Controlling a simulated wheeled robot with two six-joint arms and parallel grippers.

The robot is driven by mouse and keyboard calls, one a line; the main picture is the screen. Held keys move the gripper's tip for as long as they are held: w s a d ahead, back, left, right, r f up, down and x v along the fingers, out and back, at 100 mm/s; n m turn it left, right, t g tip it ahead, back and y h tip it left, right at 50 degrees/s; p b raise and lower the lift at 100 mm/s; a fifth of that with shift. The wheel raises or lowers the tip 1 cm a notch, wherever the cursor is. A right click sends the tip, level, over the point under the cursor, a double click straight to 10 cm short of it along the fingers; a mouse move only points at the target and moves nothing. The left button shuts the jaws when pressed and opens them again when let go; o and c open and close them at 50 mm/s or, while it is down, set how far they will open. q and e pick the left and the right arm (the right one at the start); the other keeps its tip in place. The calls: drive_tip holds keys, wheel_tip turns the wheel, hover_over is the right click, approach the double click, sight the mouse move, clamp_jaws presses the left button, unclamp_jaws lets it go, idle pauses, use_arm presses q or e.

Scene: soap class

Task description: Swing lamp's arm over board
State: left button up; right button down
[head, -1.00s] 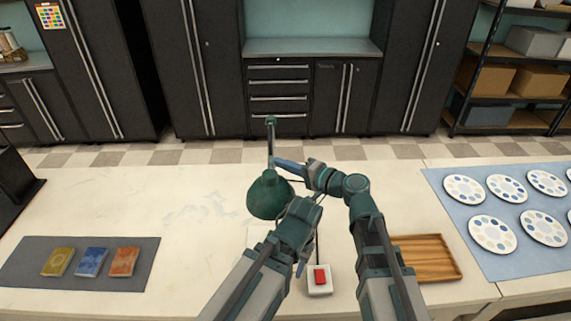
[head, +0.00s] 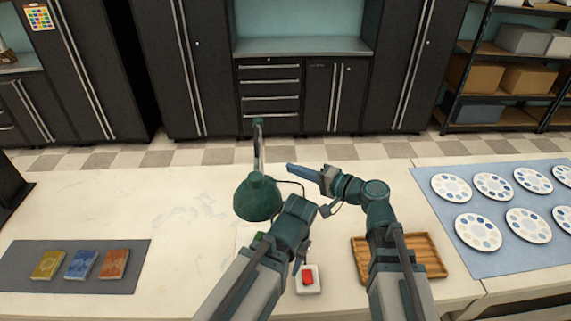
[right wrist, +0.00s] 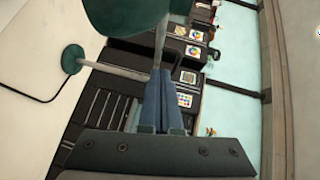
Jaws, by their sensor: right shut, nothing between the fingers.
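The green lamp stands on the table, its shade (head: 257,198) toward me and its metal arm (head: 258,152) behind. My right gripper (head: 290,168) is shut and empty, just right of the lamp's arm with a visible gap. In the right wrist view its blue fingers (right wrist: 160,105) are together, the green shade (right wrist: 125,14) is at the top, and the lamp's round base (right wrist: 73,58) is on the table. A pale sheet or board (head: 245,236) lies partly hidden below the shade; I cannot tell if it is the board. My left gripper (head: 297,264) points down, its fingers mostly hidden.
A white box with a red button (head: 308,279) is close to my left gripper. A ribbed wooden tray (head: 430,258) lies behind my right arm. Round palettes (head: 478,231) fill the blue mat on the right. A grey mat (head: 110,285) with three coloured bars is at left.

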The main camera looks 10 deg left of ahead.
use_arm(q)
drive_tip(key=shift+d+r, duration=0.1)
drive_tip(key=shift+r, duration=0.25)
use_arm(e)
drive_tip(key=v, duration=0.5)
drive_tip(key=shift+s, duration=0.15)
